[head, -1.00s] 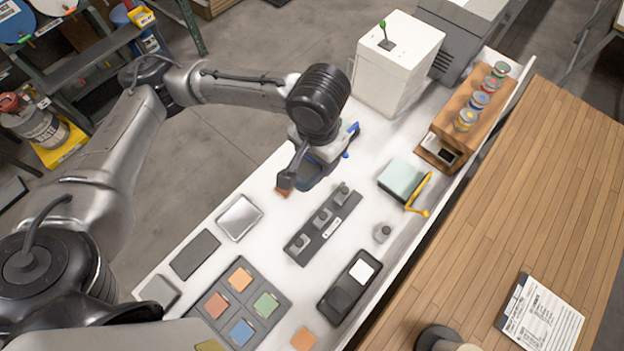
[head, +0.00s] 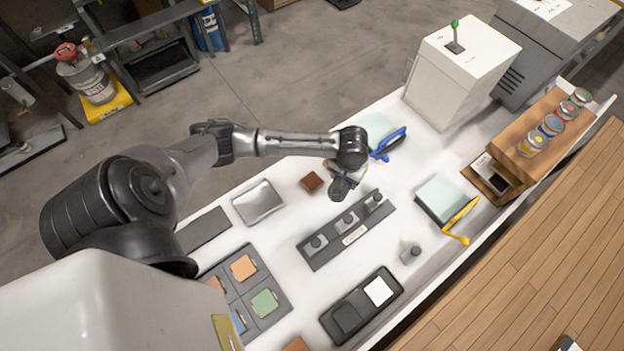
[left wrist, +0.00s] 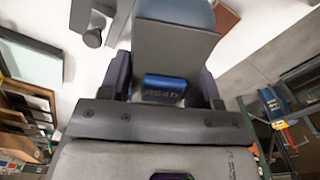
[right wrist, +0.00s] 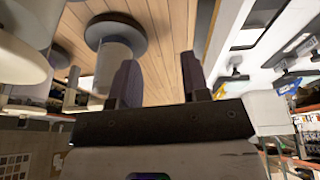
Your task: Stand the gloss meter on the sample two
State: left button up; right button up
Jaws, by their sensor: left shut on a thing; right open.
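My left gripper (left wrist: 164,78) is shut on the gloss meter (left wrist: 176,45), a grey box with a blue READ label. In the head view the left gripper (head: 343,186) holds it above the white bench, between a small brown tile (head: 312,182) and a dark strip with three grey knobbed blocks (head: 320,257). Its underside is hidden. Orange (head: 243,267) and green (head: 264,302) tiles lie in a dark tray (head: 280,322). I cannot tell which piece is sample two. My right gripper (right wrist: 157,78) is open and empty in the right wrist view.
A loose knobbed block (head: 410,253), a black device (head: 362,305) and a metallic plate (head: 259,202) lie on the bench. A white box (head: 455,75) and wooden rack (head: 520,150) stand farther right.

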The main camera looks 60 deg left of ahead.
pick_arm(q)
jog(key=s+a+f, duration=0.1)
jog(key=a+f, duration=0.1)
jog(key=a, duration=0.1)
jog(key=s+a+f+p, duration=0.1)
jog(key=s+a+f, duration=0.1)
jog(key=a+f, duration=0.1)
jog(key=s+a+f, duration=0.2)
jog(key=a, duration=0.2)
jog(key=shift+s+a+f+p, duration=0.1)
jog(key=shift+a+f+p, duration=0.05)
jog(key=shift+a+p, duration=0.2)
jog(key=shift+f, duration=2)
jog(key=shift+f, duration=0.15)
jog(key=o, duration=1.2)
